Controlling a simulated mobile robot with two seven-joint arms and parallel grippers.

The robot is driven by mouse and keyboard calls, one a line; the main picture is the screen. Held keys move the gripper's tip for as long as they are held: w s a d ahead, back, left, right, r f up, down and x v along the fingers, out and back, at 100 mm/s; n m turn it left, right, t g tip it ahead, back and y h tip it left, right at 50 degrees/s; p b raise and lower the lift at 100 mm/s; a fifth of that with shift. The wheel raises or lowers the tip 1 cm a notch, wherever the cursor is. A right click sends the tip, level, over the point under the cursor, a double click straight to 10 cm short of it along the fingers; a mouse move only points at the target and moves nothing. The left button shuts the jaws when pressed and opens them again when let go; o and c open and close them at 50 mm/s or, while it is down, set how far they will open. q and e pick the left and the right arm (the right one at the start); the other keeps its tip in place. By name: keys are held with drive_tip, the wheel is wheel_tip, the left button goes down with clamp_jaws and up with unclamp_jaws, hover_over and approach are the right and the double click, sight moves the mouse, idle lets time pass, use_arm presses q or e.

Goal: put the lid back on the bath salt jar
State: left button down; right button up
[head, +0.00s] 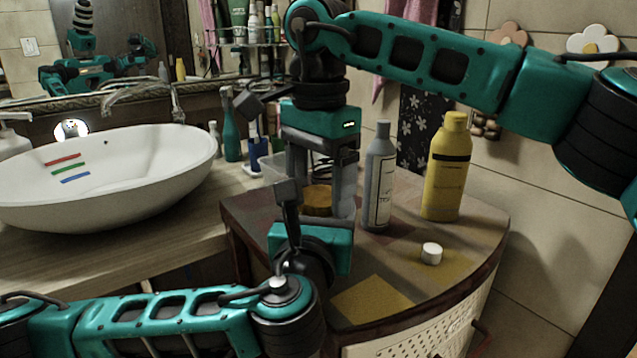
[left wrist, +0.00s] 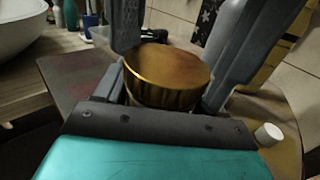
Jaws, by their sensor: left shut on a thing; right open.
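The round gold lid (head: 318,200) shows between the two downward fingers of my right gripper (head: 322,190), which is open around it from above. In the left wrist view the lid (left wrist: 168,75) lies level, with a ribbed side, between the right gripper's grey fingers. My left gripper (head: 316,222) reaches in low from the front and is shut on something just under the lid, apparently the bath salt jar. The jar body is almost wholly hidden by the lid and my left gripper. I cannot tell whether the lid is seated on it.
A grey bottle (head: 380,180) and a yellow bottle (head: 446,170) stand close to the right on the wooden cabinet top (head: 480,235). A small white cap (head: 432,253) and a yellow sheet (head: 370,302) lie nearer. A white basin (head: 110,175) is at left.

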use_arm(q)
drive_tip(key=shift+a, duration=0.1)
use_arm(e)
drive_tip(key=shift+r, duration=2.2)
drive_tip(key=shift+r, duration=0.1)
drive_tip(key=shift+c, duration=0.3)
drive_tip(key=shift+s+a+r+n, duration=0.1)
drive_tip(key=shift+r+n, duration=0.4)
drive_tip(key=shift+n, duration=0.2)
drive_tip(key=shift+r+n, duration=1)
drive_tip(key=shift+r, duration=0.15)
drive_tip(key=shift+f, duration=0.15)
drive_tip(key=shift+f, duration=3.9)
drive_tip(key=shift+c, duration=0.4)
